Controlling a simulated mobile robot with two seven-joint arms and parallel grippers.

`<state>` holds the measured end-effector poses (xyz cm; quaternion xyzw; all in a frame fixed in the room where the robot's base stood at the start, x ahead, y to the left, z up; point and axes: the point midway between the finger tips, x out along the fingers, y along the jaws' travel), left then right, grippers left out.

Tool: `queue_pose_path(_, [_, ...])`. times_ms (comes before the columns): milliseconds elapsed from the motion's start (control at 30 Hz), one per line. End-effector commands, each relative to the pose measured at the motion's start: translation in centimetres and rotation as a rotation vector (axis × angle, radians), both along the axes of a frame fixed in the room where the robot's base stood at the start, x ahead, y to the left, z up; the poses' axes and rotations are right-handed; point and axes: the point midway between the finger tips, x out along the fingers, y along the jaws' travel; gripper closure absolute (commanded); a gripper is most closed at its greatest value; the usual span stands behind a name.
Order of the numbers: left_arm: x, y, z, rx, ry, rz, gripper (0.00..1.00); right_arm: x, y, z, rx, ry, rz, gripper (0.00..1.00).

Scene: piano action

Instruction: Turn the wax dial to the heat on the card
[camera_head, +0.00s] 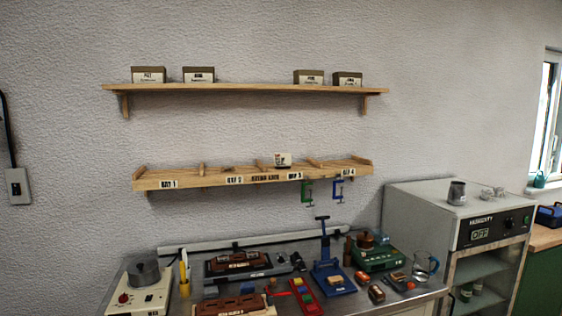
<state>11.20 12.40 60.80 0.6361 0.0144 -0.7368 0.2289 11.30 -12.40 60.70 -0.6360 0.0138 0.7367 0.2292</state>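A white box with a grey metal pot (143,273) on top stands at the lower left of the bench. Its front (140,302) has a red round part (123,298) and a dark mark beside it, which may be the wax dial and its scale; the setting is too small to read. A small pale card (282,159) with dark print stands on the lower shelf near the bay 3 label; its text is not legible, and I cannot tell whether it is the heat card. Neither of my grippers is in view.
The bench (412,298) is crowded with brown wooden parts, a blue press (327,262), a green device (378,257), colored trays and a glass beaker (426,265). A grey cabinet (480,232) stands at right. The upper shelf (245,88) holds several boxes.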

Motion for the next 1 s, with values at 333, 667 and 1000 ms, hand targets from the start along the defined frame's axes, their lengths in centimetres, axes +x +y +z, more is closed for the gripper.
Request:
queue_pose_path(333, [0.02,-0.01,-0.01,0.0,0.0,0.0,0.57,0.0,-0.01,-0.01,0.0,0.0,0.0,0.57])
queue_pose_path(667, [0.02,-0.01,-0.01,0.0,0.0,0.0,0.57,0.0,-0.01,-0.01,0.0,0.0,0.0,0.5])
queue_pose_path(1000, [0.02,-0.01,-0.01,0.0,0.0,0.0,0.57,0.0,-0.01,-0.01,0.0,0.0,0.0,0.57])
